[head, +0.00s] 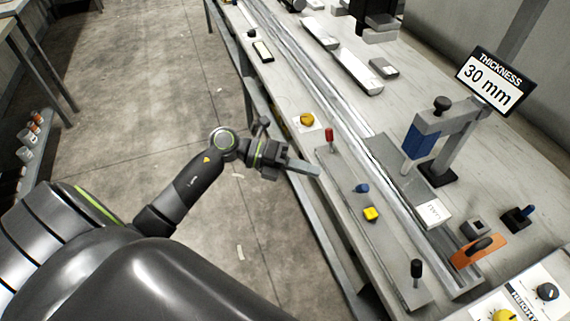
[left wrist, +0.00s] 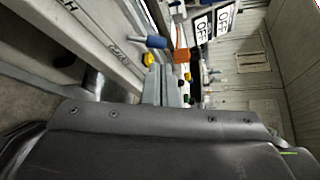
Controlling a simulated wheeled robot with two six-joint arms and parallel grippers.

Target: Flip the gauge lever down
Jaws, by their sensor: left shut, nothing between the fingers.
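The thickness gauge (head: 428,138) stands on the bench at the right, with a blue block on its grey arm and a sign reading "30 mm" (head: 490,85). I cannot tell for certain which lever is the gauge lever. A red-tipped lever (head: 329,140) stands upright on the bench's near strip, and a black-knobbed lever (head: 417,270) stands upright further down it. My left gripper (head: 318,170) is shut and empty at the bench's near edge, just below the red-tipped lever and apart from it. Its shut fingers (left wrist: 158,85) also show in the left wrist view. My right gripper is out of view.
Blue (head: 362,188) and yellow (head: 371,214) knobs sit on the near strip. A long rail (head: 345,110) runs along the bench. An orange-based clamp (head: 478,251) and a white panel with dials (head: 528,297) are at lower right. Open floor (head: 150,80) lies left of the bench.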

